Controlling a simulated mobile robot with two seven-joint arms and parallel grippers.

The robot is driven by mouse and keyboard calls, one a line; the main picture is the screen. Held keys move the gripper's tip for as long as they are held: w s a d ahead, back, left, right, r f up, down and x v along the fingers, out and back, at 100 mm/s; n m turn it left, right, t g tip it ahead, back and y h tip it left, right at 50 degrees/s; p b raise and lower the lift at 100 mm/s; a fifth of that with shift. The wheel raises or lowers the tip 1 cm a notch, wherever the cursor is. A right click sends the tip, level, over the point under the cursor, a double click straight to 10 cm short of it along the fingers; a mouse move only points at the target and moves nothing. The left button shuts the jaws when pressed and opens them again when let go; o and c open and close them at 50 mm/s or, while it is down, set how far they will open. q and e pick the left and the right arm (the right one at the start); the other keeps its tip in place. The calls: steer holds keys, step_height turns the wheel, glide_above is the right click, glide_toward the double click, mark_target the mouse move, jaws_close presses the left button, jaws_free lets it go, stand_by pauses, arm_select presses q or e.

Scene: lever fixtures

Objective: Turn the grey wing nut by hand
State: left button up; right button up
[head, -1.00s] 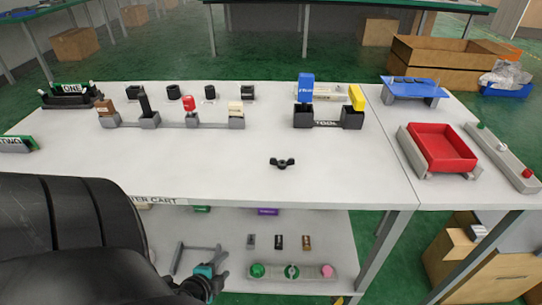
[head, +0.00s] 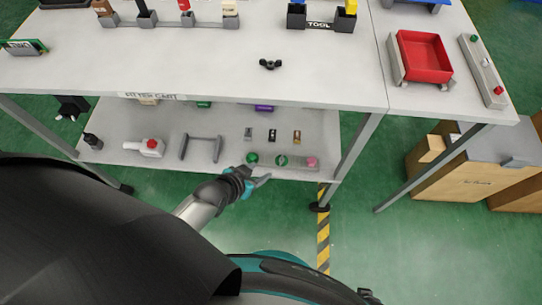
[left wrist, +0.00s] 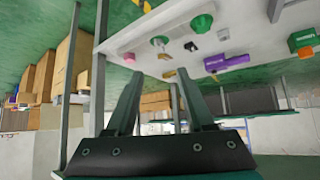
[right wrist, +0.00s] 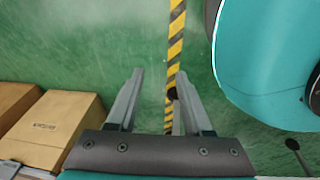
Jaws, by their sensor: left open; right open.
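A grey strip (head: 268,165) at the front of the lower shelf bears a green knob (head: 252,158), a round green piece with a pale wing-like bar (head: 281,160) and a pink knob (head: 311,161). The strip's pieces also show in the left wrist view, the winged one blurred (left wrist: 160,42). A dark, nearly black wing-shaped nut (head: 270,64) lies on the upper table top. I cannot tell which is the grey wing nut. My left gripper (head: 262,180) is open and empty, just in front of the strip near the green knob. My right gripper (right wrist: 158,98) is open and empty over the floor.
The upper table's front edge (head: 230,98) overhangs the shelf. A table leg (head: 356,148) stands right of the strip.

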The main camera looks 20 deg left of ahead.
arm_select(q)
steer(key=f, duration=0.1)
steer(key=b, duration=0.5)
glide_toward(282, 159)
steer(key=shift+b+x, duration=0.7)
steer(key=shift+x, duration=0.5)
steer(key=b+x, duration=0.2)
steer(key=x, duration=0.1)
steer(key=shift+f, duration=0.15)
steer(key=shift+b+x, duration=0.6)
steer(key=shift+x, duration=0.2)
arm_select(e)
steer(key=w+a+r, duration=0.3)
steer(key=w+r, duration=0.2)
steer(key=r, duration=0.2)
steer(key=w+a+r+t, duration=0.1)
steer(key=w+a+r, duration=0.2)
steer(key=w+r, duration=0.3)
steer(key=shift+a+r+y, duration=0.35)
steer(key=shift+r+y, duration=0.05)
steer(key=shift+r, duration=0.55)
arm_select(q)
steer(key=shift+c, duration=0.2)
jaws_close()
